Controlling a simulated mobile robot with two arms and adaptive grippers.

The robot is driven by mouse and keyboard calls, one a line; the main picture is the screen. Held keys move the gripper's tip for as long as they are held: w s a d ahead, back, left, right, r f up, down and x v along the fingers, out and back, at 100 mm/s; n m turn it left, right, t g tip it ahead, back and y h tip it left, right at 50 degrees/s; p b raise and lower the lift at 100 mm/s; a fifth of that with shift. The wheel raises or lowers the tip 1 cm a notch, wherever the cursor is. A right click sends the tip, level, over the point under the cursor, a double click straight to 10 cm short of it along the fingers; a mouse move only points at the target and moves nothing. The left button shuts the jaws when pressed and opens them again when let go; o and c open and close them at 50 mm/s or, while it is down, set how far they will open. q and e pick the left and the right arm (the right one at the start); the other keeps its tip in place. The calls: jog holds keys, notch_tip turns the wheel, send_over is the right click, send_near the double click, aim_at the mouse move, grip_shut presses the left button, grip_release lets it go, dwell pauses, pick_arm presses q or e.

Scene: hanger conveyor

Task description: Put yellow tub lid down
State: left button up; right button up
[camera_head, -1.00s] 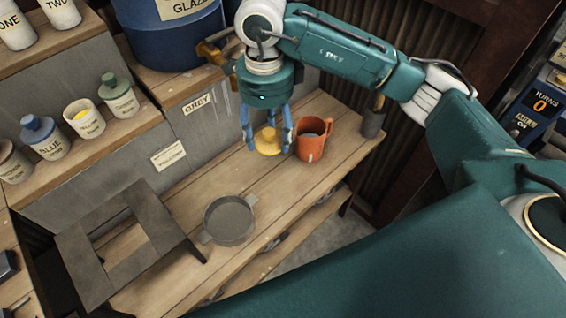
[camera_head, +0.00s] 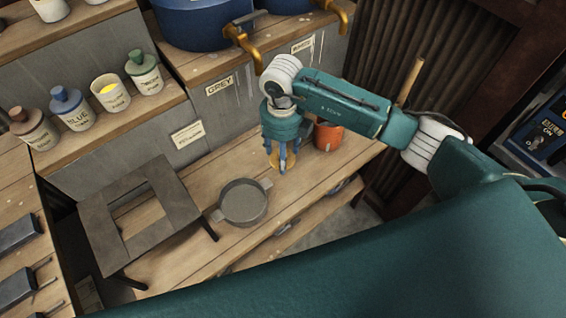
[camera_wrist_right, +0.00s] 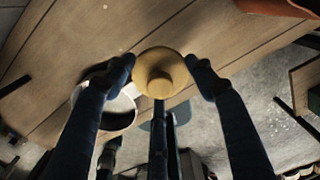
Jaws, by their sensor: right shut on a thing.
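The yellow lid (camera_head: 273,161) is a small round disc with a knob, partly hidden by my right gripper's fingers in the head view. The right wrist view shows the lid (camera_wrist_right: 160,74) from above, centred between the fingers. My right gripper (camera_head: 281,160) points down at the wooden bench (camera_head: 180,262) and is shut on the lid. I cannot tell whether the lid touches the bench. An open white tub with yellow contents (camera_head: 108,93) stands on the shelf at the left. My left gripper is not in view.
An orange mug (camera_head: 328,136) stands right of the gripper. A grey two-handled pan (camera_head: 244,203) sits in front and left, beside a dark square frame stand (camera_head: 97,220). Capped bottles (camera_head: 70,108) flank the tub. Blue barrels with brass taps (camera_head: 240,34) stand behind.

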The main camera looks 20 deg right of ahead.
notch_tip(320, 180, down, 7)
jog(key=shift+r+p, duration=0.2)
jog(key=shift+p, duration=0.2)
jog(key=shift+f, duration=0.35)
jog(key=shift+f, duration=0.1)
jog(key=o, duration=1)
jog(key=shift+c, duration=0.2)
